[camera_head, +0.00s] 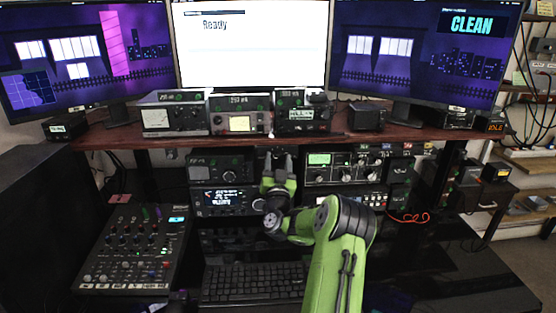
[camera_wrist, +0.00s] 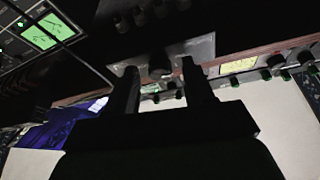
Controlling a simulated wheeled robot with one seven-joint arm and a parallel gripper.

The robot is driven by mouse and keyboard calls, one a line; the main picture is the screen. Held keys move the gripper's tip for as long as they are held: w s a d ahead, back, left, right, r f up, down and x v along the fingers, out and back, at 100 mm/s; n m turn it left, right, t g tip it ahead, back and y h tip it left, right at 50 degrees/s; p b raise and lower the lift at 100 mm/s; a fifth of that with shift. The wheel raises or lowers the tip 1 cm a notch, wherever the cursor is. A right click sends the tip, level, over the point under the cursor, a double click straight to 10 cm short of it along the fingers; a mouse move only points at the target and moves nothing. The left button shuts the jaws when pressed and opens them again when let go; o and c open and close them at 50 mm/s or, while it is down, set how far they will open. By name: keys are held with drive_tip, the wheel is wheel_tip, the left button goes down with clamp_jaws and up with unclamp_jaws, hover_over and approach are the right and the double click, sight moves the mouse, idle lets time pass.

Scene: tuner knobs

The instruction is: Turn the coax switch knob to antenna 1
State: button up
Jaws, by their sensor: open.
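My gripper (camera_head: 278,158) is raised in front of the lower shelf gear, under the wooden shelf edge. In the wrist view its two dark fingers (camera_wrist: 159,68) are apart, with nothing held between them. A small grey panel (camera_wrist: 203,48) lies beyond the fingertips, with a dark round knob (camera_wrist: 159,73) showing between them. This looks like the coax switch, but no antenna label or pointer mark is readable. I cannot tell whether the fingers touch the knob. In the head view my gripper and arm hide the panel and knob.
A radio with a lit display (camera_head: 222,199) stands left of my gripper, and a tuner with a green screen (camera_head: 320,159) stands right. Meters and boxes line the wooden shelf (camera_head: 385,136) above. A mixer (camera_head: 135,250) and keyboard (camera_head: 252,284) lie on the desk below.

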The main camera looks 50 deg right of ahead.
drive_tip(key=shift+c, duration=0.4)
clamp_jaws()
drive_tip(key=m+p, duration=0.1)
drive_tip(key=p, duration=0.1)
drive_tip(key=m+g+p, duration=0.1)
drive_tip(key=m, duration=0.1)
drive_tip(key=m+g+h+p, duration=0.1)
drive_tip(key=p, duration=0.1)
drive_tip(key=shift+w+a+r+m+p, duration=0.1)
drive_tip(key=shift+r+m+p, duration=0.2)
drive_tip(key=shift+p, duration=0.05)
drive_tip(key=m+g+p, duration=0.2)
drive_tip(key=m+p, duration=0.1)
drive_tip(key=p, duration=0.1)
drive_tip(key=shift+m, duration=0.4)
drive_tip(key=m+p, duration=0.2)
drive_tip(key=shift+f+g+p, duration=0.15)
drive_tip(key=shift+g+p, duration=0.2)
drive_tip(key=shift+g, duration=0.05)
drive_tip(key=shift+m, duration=0.3)
